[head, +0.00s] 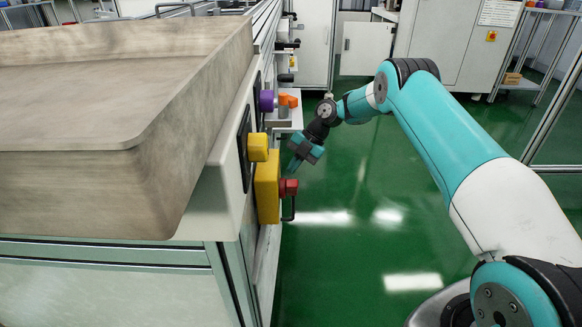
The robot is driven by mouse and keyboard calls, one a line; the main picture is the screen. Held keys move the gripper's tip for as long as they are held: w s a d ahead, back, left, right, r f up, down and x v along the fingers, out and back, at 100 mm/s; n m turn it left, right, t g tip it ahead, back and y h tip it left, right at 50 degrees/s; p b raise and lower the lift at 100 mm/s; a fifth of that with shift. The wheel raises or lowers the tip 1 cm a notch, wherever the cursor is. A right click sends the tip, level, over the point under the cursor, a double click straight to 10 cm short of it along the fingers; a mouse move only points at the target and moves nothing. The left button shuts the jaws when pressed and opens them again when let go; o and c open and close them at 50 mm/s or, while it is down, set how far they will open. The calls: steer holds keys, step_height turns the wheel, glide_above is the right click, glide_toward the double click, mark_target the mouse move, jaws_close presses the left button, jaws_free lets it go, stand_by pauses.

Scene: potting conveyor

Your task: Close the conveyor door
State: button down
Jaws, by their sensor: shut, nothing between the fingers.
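The potting conveyor's long white side (232,180) runs away from me along the left. I cannot clearly make out which panel on it is the conveyor door, or whether it stands open. My gripper (294,166) is shut and empty, pointing down and to the left beside the machine's side.
A large grey-brown tray (190,95) tops the machine at left. A purple knob (266,101) and a yellow button (258,147) stick out from its side. White cabinets (460,45) and a shelf rack (520,83) stand behind.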

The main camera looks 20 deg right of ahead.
steer(key=shift+w+a, duration=0.15)
steer(key=shift+a, duration=0.1)
steer(key=shift+d, duration=0.1)
steer(key=d+f+p+v, duration=0.1)
steer(key=d+p+v, duration=0.1)
steer(key=p+v, duration=0.6)
steer(key=shift+v, duration=1.8)
steer(key=shift+d+f, duration=0.15)
